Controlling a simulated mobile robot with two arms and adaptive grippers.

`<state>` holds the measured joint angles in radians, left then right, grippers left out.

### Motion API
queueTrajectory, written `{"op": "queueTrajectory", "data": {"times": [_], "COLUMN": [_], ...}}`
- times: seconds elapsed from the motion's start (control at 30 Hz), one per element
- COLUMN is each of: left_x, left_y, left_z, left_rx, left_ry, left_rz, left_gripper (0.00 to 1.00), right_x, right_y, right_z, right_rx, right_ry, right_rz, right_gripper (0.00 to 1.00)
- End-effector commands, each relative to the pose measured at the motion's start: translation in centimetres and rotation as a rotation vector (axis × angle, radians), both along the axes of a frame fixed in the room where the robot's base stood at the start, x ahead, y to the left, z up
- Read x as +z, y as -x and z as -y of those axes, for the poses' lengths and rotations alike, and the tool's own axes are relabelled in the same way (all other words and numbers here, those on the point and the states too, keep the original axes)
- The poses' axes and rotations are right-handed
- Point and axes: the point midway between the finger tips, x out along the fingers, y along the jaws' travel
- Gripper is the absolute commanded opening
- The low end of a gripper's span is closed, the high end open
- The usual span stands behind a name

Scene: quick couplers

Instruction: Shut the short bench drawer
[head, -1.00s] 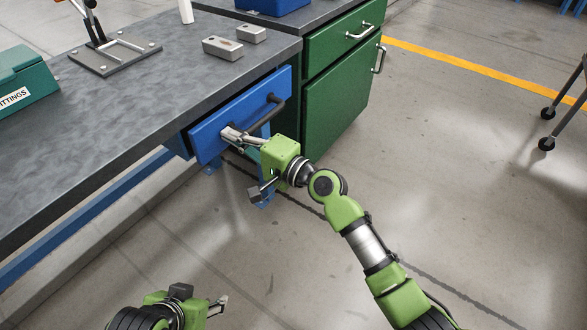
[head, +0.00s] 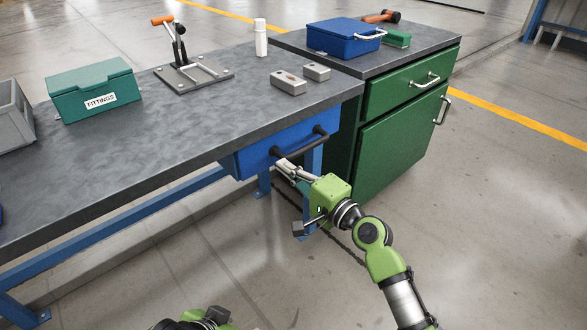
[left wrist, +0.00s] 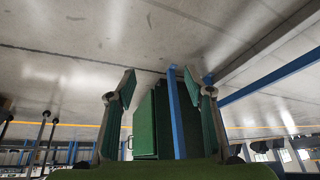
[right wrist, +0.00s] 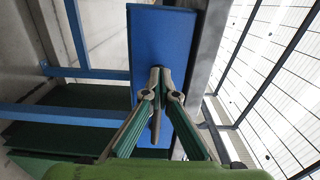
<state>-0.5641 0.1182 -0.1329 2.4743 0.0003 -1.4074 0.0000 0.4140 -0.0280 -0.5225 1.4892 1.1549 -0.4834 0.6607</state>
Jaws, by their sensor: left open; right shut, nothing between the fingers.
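The short bench drawer (head: 290,142) is blue, with a black bar handle, under the right end of the grey-topped bench. Its front sits close under the bench top's edge; I cannot tell whether a small gap remains. My right gripper (head: 283,166) is shut and empty, its fingertips at the drawer front by the handle's left end. In the right wrist view the fingertips (right wrist: 160,74) are at the blue front (right wrist: 165,40); contact is hard to judge. My left gripper (left wrist: 158,85) is open and empty, away from the bench; only part of it shows at the head view's bottom edge.
A green cabinet (head: 400,135) stands right of the drawer. On the bench (head: 130,150) are a green FITTINGS box (head: 95,92), a toggle clamp on a plate (head: 190,72), two grey blocks (head: 289,83) and a white bottle (head: 261,40). The floor in front is clear.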

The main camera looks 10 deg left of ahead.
Motion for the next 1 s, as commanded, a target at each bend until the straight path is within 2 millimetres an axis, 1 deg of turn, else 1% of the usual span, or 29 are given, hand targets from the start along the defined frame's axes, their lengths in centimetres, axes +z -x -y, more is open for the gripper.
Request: {"op": "queueTrajectory", "data": {"times": [0.03, 0.13, 0.27, 0.4, 0.5, 0.6, 0.77, 0.87, 0.97, 1.0], "left_x": [-0.1, -0.5, -0.9, -0.6, -0.6, -0.5, -0.5, -0.5, -0.5, -0.5], "left_y": [0.8, 2.6, 4.8, 4.5, 4.5, 4.5, 4.4, 4.4, 4.4, 4.4], "left_z": [-0.3, -0.8, -1.4, -1.3, -1.3, -1.3, -1.3, -1.3, -1.3, -1.3], "left_rx": [0.004, 0.009, 0.017, 0.016, 0.015, 0.015, 0.015, 0.015, 0.015, 0.015], "left_ry": [-0.009, -0.023, -0.039, -0.038, -0.037, -0.037, -0.037, -0.037, -0.037, -0.037], "left_rz": [-0.033, -0.103, -0.191, -0.181, -0.181, -0.18, -0.179, -0.179, -0.179, -0.179], "left_gripper": [0.48, 0.48, 0.48, 0.48, 0.48, 0.48, 0.48, 0.48, 0.48, 0.48], "right_x": [0.0, 0.1, 0.0, -0.1, -0.1, 0.0, -0.1, -1.1, -3.8, -5.4], "right_y": [0.5, 1.4, 3.0, 4.4, 5.1, 5.5, 5.7, 6.8, 9.5, 11.0], "right_z": [0.9, 2.1, 4.2, 6.2, 7.2, 7.7, 7.9, 7.9, 8.5, 9.1], "right_rx": [-0.003, -0.003, -0.002, -0.002, -0.003, -0.002, -0.001, 0.011, 0.037, 0.05], "right_ry": [0.001, 0.001, 0.003, 0.003, 0.002, 0.001, 0.003, 0.056, 0.204, 0.291], "right_rz": [-0.001, 0.0, -0.001, -0.001, 0.0, -0.001, 0.001, 0.019, 0.067, 0.091], "right_gripper": [0.0, 0.0, 0.0, 0.0, 0.0, 0.0, 0.0, 0.0, 0.0, 0.0]}}
